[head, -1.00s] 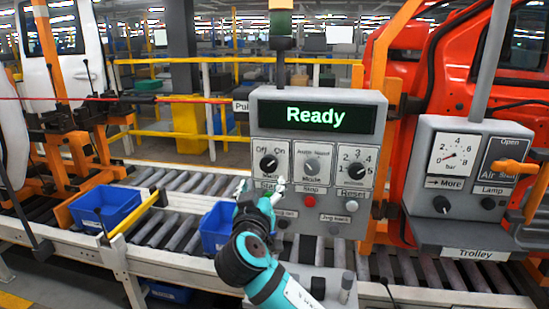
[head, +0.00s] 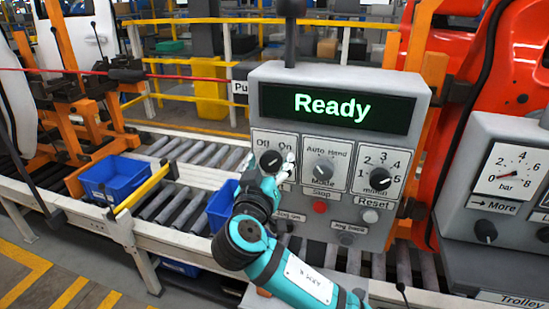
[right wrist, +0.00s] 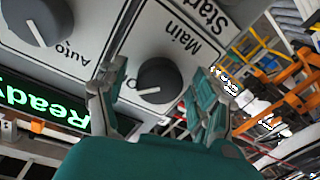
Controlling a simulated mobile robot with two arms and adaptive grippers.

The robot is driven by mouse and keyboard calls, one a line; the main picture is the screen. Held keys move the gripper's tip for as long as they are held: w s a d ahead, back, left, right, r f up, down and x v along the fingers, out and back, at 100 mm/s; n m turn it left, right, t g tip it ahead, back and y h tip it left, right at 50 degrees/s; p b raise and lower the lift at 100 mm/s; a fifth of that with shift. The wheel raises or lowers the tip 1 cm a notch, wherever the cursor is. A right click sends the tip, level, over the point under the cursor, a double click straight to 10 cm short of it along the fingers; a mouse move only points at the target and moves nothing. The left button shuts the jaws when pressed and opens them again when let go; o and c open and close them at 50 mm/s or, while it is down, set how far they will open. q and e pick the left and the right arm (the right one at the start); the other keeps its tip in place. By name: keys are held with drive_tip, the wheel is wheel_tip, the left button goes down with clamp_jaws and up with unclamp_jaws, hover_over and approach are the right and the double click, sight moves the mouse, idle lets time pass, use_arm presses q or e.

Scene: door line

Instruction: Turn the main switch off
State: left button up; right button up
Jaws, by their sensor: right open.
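The main switch is a round black knob (head: 270,161) on the left of the grey control panel (head: 437,95), under the labels Off and On. Its white pointer line leans up to the right, on the On side. In the right wrist view the knob (right wrist: 158,79) sits between the two spread fingers of my right gripper (right wrist: 160,92). I cannot tell whether the fingers touch the knob. My left gripper is not in view.
The display (head: 333,107) reads Ready. The mode knob (head: 323,170), speed knob (head: 380,178), red stop button (head: 319,207) and reset button (head: 370,215) are close by. A blue bin (head: 115,180) stands on the roller line. A gauge box (head: 490,150) stands at right.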

drive_tip(key=shift+s+a+r, duration=0.1)
drive_tip(key=shift+s, duration=0.1)
drive_tip(key=shift+c, duration=1.7)
drive_tip(key=c, duration=0.8)
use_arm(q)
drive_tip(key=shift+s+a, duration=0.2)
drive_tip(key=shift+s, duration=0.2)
use_arm(e)
drive_tip(key=shift+c, duration=0.2)
